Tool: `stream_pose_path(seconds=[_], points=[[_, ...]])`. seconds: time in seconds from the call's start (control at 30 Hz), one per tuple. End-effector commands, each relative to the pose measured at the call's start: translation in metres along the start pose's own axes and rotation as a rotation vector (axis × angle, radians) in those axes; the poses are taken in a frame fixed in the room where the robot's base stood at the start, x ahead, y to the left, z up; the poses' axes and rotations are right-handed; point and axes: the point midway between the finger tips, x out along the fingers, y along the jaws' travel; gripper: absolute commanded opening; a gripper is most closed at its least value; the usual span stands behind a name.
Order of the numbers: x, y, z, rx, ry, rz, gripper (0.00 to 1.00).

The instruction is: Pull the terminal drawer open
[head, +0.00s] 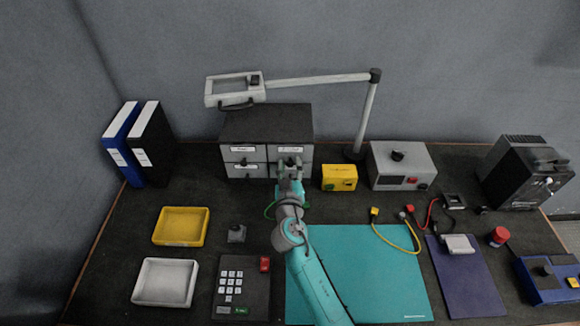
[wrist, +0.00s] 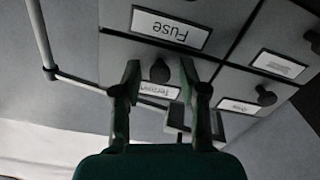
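The terminal drawer (head: 305,155) is the upper right one of the grey drawer cabinet (head: 266,122) in the head view. Its front looks closed. The wrist view shows the cabinet upside down, with the "Terminal" label (wrist: 158,90) and the drawer's dark round knob (wrist: 160,70). My gripper (wrist: 160,78) is open, with one finger on either side of the knob in that view. Gaps show between the knob and both fingers. In the head view my gripper (head: 290,165) is in front of the right column and hides part of the drawer fronts.
The "Fuse" drawer (wrist: 170,28) is below the terminal drawer. A yellow box (head: 339,177) stands close to the cabinet's right side. The lamp arm (head: 320,80) passes above the cabinet. A teal mat (head: 370,270) lies in front, mostly clear.

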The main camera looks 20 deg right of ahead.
Motion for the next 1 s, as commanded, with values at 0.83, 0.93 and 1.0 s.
stream_pose_path(seconds=[0.83, 0.93, 1.0], points=[[-0.086, -0.002, 0.001, -0.002, -0.001, -0.005, 0.0], [-0.105, -0.002, 0.001, -0.001, -0.002, -0.005, 0.0], [-0.115, -0.002, 0.001, -0.002, 0.0, -0.005, 0.0]])
